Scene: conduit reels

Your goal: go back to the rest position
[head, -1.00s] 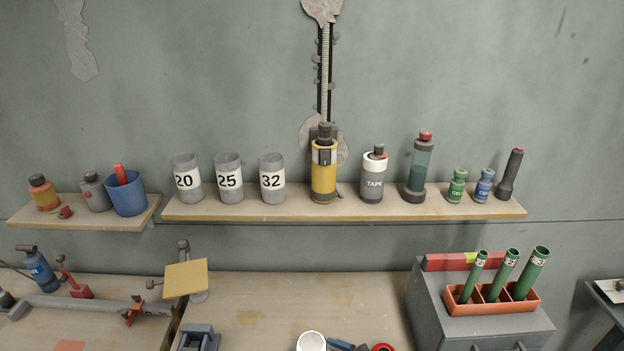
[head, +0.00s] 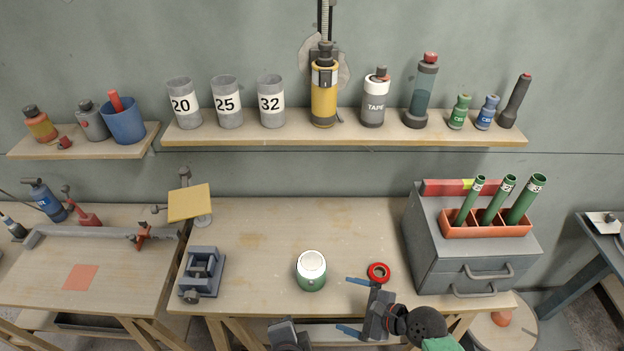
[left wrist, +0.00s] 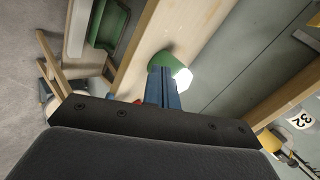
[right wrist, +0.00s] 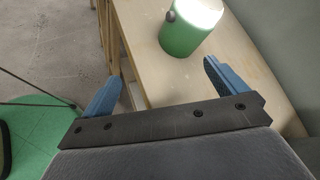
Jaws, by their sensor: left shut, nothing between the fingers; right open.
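My right gripper (head: 352,306) is open and empty at the front edge of the workbench (head: 250,292), its blue fingers pointing left in the head view. Its fingers also show apart in the right wrist view (right wrist: 160,85). My left gripper shows in the left wrist view (left wrist: 163,85), its blue fingers together with nothing between them. In the head view only a dark part of my left arm (head: 288,335) shows at the bottom, and its fingers are hidden. A green can with a white top (head: 311,272) stands on the bench, apart from my right gripper.
A red tape ring (head: 378,272) lies just behind my right gripper. A grey drawer box (head: 430,250) with an orange holder (head: 487,230) of green tubes stands at right. A grey clamp (head: 203,271) is at left. A shelf (head: 340,129) carries cups and bottles.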

